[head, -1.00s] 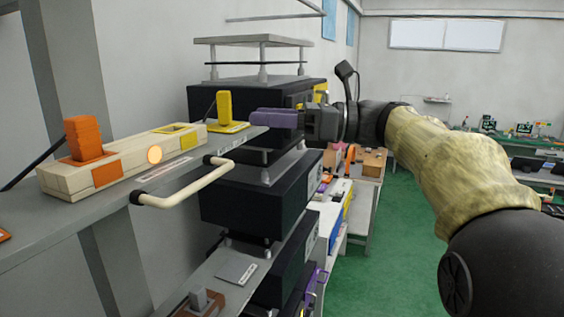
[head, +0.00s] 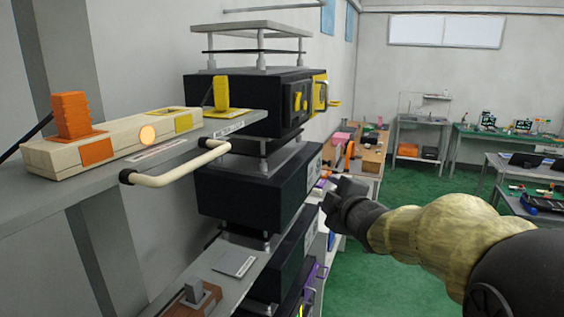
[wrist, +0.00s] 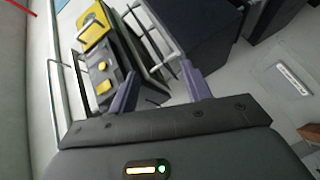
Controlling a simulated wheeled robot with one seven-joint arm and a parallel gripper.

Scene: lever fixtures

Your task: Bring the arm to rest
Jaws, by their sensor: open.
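My gripper shows in the wrist view (wrist: 160,92) with its two purple fingers spread apart and nothing between them. In the head view the gripper end of my arm is right of the stacked black boxes (head: 255,185), its fingers hidden. My arm reaches in from the lower right, bent low. The lever fixture, a cream box with an orange lever (head: 71,115) and a yellow lever (head: 221,93), sits on the grey shelf at the left, clear of my gripper. Both levers stand upright.
A cream handle bar (head: 180,168) sticks out from the shelf front. A grey lever on a brown base (head: 197,297) sits on the lower shelf. Benches (head: 372,160) stand further back. Green floor (head: 375,285) is open beneath my arm.

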